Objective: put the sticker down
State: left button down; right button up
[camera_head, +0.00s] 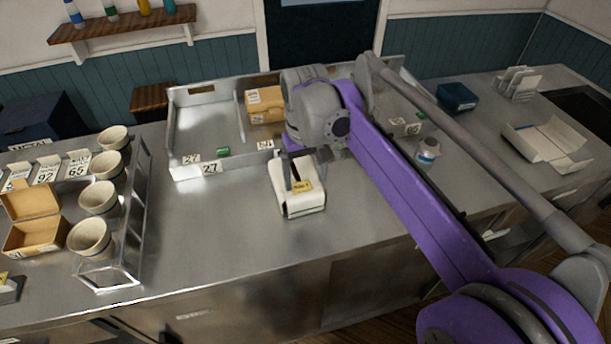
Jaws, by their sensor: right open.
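A small yellow sticker (303,187) with dark print lies on the upper face of a white box (302,207) in the middle of the steel counter. My right gripper (298,172) is right above the box, pointing down, with its dark fingers close to the sticker. It is open. Whether a finger touches the sticker or the box cannot be told, as the gripper hides part of the box top. My left gripper is not in view.
A steel tray (205,125) with a cardboard box (265,106) stands behind. A rack with several cups (90,240) is at left. A white bottle (428,152) and an open white carton (546,142) are at right. The counter left of the white box is clear.

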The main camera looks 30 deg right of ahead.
aim_at(305, 186)
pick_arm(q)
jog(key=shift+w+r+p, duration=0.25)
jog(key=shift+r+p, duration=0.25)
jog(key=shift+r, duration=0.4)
pick_arm(e)
notch_tip(305, 186, up, 12)
jog(key=shift+r, duration=0.15)
